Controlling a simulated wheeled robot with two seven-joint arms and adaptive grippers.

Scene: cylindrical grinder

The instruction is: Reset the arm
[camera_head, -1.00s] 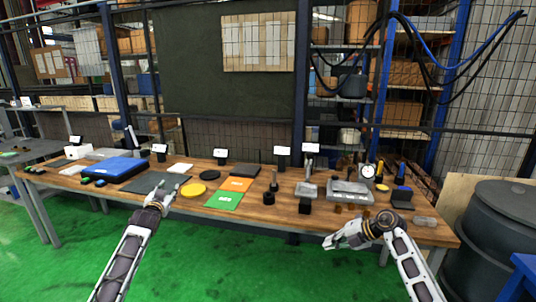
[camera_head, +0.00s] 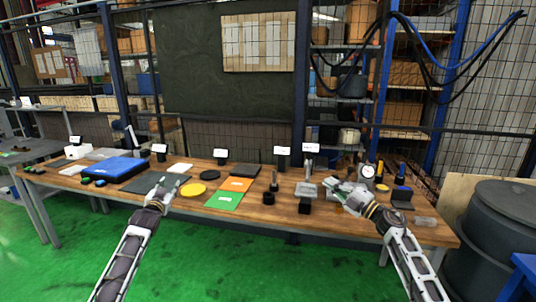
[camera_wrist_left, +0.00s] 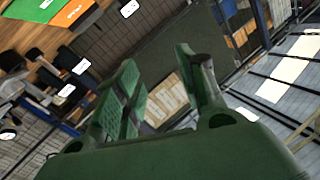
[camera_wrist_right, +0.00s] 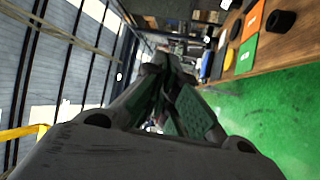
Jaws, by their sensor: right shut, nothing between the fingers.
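My left gripper (camera_head: 167,187) is over the front edge of the wooden workbench, left of the yellow disc (camera_head: 193,189). In the left wrist view its green-padded fingers (camera_wrist_left: 158,72) stand apart with nothing between them. My right gripper (camera_head: 336,190) is at the bench's right part, in front of the grey metal block, which it partly hides. In the right wrist view its fingers (camera_wrist_right: 163,78) come together at the tips and hold nothing. Both forearms reach up from the bottom of the head view.
The wooden bench (camera_head: 258,218) carries a blue case (camera_head: 118,169), a green plate (camera_head: 223,201), an orange plate (camera_head: 237,184), small black parts and a dial gauge (camera_head: 367,171). A dark barrel (camera_head: 490,225) stands at right. The green floor in front is clear.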

